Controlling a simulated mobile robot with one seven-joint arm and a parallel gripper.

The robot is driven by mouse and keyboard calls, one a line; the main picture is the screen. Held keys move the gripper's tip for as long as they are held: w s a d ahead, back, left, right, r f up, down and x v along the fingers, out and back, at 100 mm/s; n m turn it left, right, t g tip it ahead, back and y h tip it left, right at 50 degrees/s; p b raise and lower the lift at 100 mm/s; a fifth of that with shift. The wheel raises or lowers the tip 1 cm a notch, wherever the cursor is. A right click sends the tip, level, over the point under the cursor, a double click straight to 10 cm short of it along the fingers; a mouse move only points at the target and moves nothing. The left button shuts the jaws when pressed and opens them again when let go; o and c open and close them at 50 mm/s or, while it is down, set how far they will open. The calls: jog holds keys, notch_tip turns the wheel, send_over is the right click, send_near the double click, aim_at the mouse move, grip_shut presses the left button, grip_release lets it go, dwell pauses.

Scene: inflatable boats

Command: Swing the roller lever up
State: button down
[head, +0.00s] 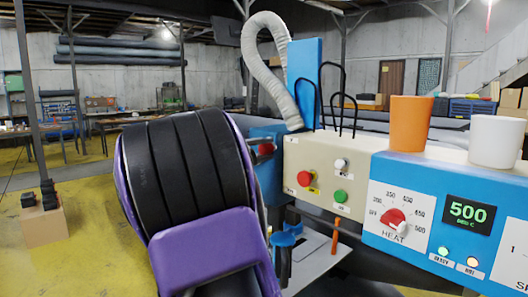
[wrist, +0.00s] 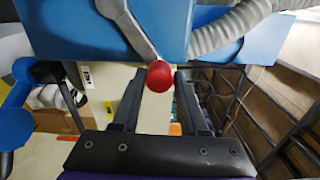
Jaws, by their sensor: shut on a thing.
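The roller lever (wrist: 133,30) is a grey metal bar in the wrist view. It runs down from the top edge across a blue housing (wrist: 65,30) to a round red knob (wrist: 160,77). My gripper (wrist: 159,82) has its two dark fingers on either side of the knob and is shut on it. In the head view my purple and black arm covers my gripper and most of the lever. A small red spot (head: 266,149) shows on the blue machine part beside my arm; I cannot tell if it is the knob.
A control box (head: 322,172) with buttons and a blue heat panel (head: 400,235) reading 500 stand at right. An orange cup (head: 410,122) and a white cup (head: 495,140) stand on top. A ribbed grey hose (head: 270,65) arches above.

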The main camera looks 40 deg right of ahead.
jog(key=shift+w+a+r, duration=0.1)
jog(key=shift+w+r, duration=0.1)
jog(key=c, duration=0.8)
grip_release()
jog(key=shift+o, duration=1.4)
jog(key=shift+w+f, duration=0.1)
jog(key=s+a, duration=0.1)
jog(key=a, duration=1.6)
jog(key=shift+s+a, duration=0.15)
jog(key=shift+s, duration=0.15)
